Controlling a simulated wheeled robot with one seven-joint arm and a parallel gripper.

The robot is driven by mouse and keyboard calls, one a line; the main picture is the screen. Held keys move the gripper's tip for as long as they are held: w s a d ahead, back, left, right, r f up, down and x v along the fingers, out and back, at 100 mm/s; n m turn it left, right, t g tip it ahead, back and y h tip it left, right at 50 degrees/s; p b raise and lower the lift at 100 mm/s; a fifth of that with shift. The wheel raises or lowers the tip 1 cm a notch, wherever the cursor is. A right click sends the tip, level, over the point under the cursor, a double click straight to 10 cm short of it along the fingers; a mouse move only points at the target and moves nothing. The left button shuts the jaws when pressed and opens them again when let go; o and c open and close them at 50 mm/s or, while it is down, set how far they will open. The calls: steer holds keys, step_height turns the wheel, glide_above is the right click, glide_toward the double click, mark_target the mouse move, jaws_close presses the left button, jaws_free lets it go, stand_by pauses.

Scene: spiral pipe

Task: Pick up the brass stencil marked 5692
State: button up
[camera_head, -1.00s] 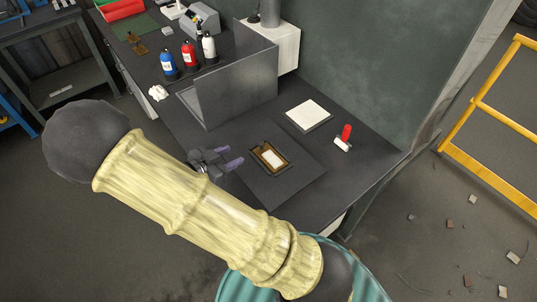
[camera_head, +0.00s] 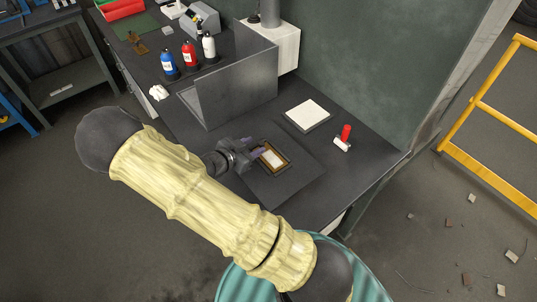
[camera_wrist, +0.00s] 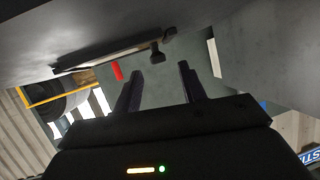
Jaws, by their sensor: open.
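A flat brass-edged plate (camera_head: 277,167) with a pale middle lies on a dark mat on the bench in the head view. It appears to be the stencil, but no number is readable. In the wrist view a thin plate (camera_wrist: 105,57) shows nearly edge-on, with a small dark knob (camera_wrist: 157,54) standing out from it. My gripper (camera_head: 256,152) is at the left end of the plate in the head view and partly covers it. In the wrist view the fingers (camera_wrist: 160,76) are apart and empty, with the knob beyond the gap between their tips. Contact cannot be told.
A pale square pad (camera_head: 308,115) and a red-handled roller (camera_head: 343,138) lie to the right. A grey metal screen (camera_head: 236,88) stands behind my gripper. Bare bench lies right of the plate.

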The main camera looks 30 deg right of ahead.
mark_target(261, 144)
steer(key=p+x, duration=0.1)
steer(key=x, duration=0.4)
steer(key=shift+f, duration=0.2)
jaws_close()
stand_by(0.4)
step_height(261, 144, up, 10)
stand_by(0.6)
stand_by(0.4)
